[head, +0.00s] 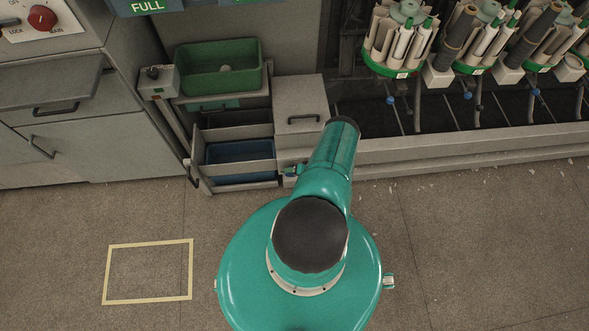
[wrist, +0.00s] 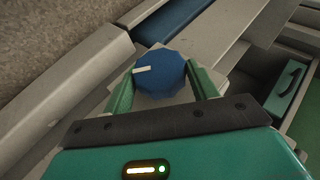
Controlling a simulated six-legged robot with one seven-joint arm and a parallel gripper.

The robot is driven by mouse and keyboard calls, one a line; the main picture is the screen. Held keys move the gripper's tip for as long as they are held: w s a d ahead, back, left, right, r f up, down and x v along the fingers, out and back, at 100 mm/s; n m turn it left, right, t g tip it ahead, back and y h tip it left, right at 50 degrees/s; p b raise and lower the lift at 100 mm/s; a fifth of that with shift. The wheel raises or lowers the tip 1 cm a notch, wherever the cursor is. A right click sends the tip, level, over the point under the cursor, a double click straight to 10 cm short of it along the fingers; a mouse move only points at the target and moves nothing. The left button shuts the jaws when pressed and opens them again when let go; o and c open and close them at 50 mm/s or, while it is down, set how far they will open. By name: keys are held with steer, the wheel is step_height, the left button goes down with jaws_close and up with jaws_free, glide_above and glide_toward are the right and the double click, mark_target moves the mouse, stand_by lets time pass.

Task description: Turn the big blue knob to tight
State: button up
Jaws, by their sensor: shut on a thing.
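The big blue knob (wrist: 160,72) shows in the wrist view, a faceted round knob with a white pointer mark on its face. The mark lies nearly level, towards the picture's left. My gripper (wrist: 161,78) is shut on the knob, with one green finger against each side. A pale plate shows beneath the knob. I cannot make out any scale or tight label around it.
In the head view, an open drawer (head: 236,167) holds a blue bin (head: 240,152). A green tray (head: 218,68) sits above it. A floor square (head: 148,244) is taped at left; floor there is clear.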

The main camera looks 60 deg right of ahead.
steer(key=shift+t+y, duration=0.4)
steer(key=shift+t, duration=0.1)
steer(key=o, duration=1)
steer(key=shift+c, duration=0.2)
steer(key=v, duration=1.3)
steer(key=shift+s+r, duration=0.3)
